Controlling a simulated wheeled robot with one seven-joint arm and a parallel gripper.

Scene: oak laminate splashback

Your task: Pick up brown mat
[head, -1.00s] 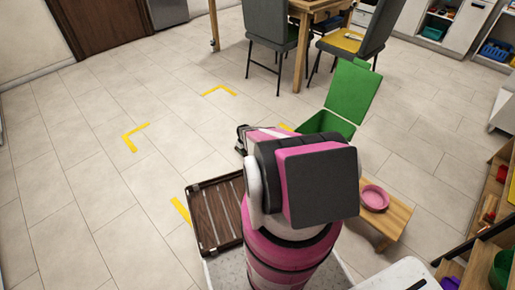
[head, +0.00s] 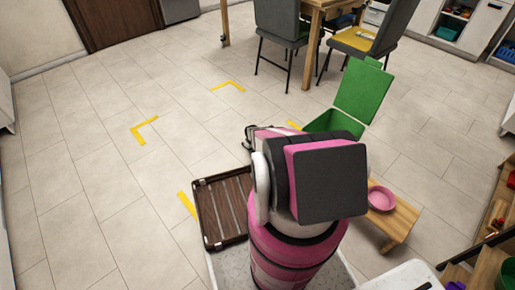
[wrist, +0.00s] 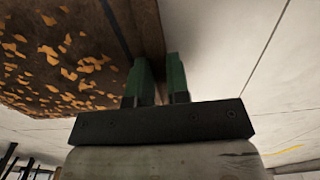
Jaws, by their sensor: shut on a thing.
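The brown mat (head: 222,211) shows in the head view as a dark slatted rectangle just left of my arm, low in the picture. Its right side is partly behind my arm. In the wrist view, a brown worn surface with orange flecks (wrist: 70,55) fills the upper left; I take it to be the mat seen close. My gripper (wrist: 158,72) has two green fingers, and a brown edge sits between them. It is shut on that edge. In the head view my arm hides the grip itself. Whether the mat touches the floor is unclear.
A green box with a raised lid (head: 362,92) stands beyond my arm. A pink bowl (head: 381,200) sits on a low wooden bench (head: 402,222) to the right. Chairs (head: 290,30) and a table are at the back. Tiled floor with yellow corner marks (head: 146,130) is free on the left.

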